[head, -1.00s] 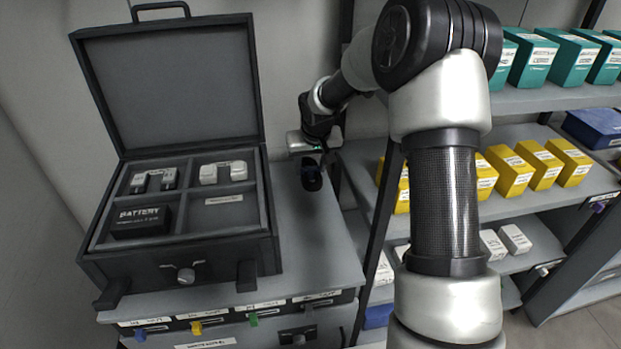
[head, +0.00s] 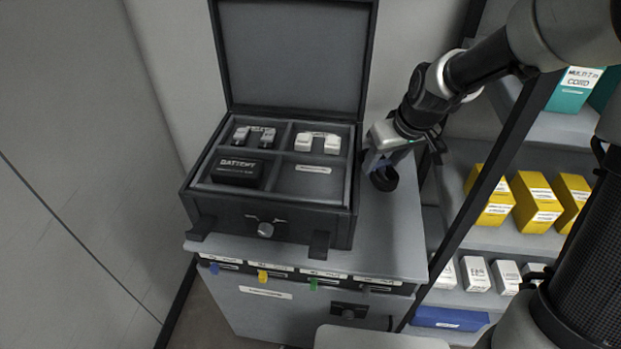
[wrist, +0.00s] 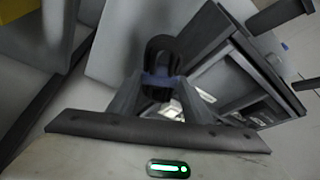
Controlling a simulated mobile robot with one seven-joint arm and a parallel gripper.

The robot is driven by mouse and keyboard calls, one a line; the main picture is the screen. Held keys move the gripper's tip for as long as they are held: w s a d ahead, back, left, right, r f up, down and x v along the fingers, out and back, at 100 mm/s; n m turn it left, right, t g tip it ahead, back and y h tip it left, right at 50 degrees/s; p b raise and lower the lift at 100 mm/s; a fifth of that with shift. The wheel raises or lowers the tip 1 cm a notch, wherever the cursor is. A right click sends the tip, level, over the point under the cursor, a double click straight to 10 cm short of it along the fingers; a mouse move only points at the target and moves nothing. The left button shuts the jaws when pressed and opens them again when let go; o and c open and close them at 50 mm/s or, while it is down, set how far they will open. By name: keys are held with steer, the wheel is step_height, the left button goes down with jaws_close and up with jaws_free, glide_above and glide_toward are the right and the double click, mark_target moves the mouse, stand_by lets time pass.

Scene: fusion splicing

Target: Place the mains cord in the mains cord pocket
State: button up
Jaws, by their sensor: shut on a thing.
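The mains cord (head: 385,181) is a black looped bundle with a blue band. My gripper (head: 376,163) is shut on it, just right of the open case (head: 270,212). In the wrist view the cord (wrist: 163,52) shows as an upright black loop, with its blue band between the fingertips (wrist: 158,82). The case's front right compartment (head: 308,188) is empty, with a white label too small to read. I cannot tell whether the cord touches the cabinet top.
The raised lid (head: 293,55) stands behind. The case sits on a grey cabinet (head: 390,240). Shelves with yellow boxes (head: 536,202) stand at right.

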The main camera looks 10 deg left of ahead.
steer(key=s+a+r+n+g+y+p, duration=0.1)
steer(key=a+r+n+g+p, duration=0.2)
steer(key=a+n, duration=0.4)
steer(key=s+a+r+n+g+y+p, duration=0.1)
steer(key=a+r+n+y+p, duration=0.1)
steer(key=a+r+n+p, duration=0.45)
steer(key=shift+m, duration=0.45)
steer(key=x, duration=0.3)
steer(key=d+b+x, duration=0.1)
steer(key=x, duration=0.1)
steer(key=b+x, duration=0.1)
steer(key=x, duration=0.2)
steer(key=shift+d+f, duration=0.15)
steer(key=shift+f, duration=0.45)
steer(key=shift+w+f, duration=0.1)
steer(key=shift+f, duration=2.1)
steer(key=shift+f, duration=0.15)
steer(key=o, duration=1.2)
steer(key=shift+h, duration=0.3)
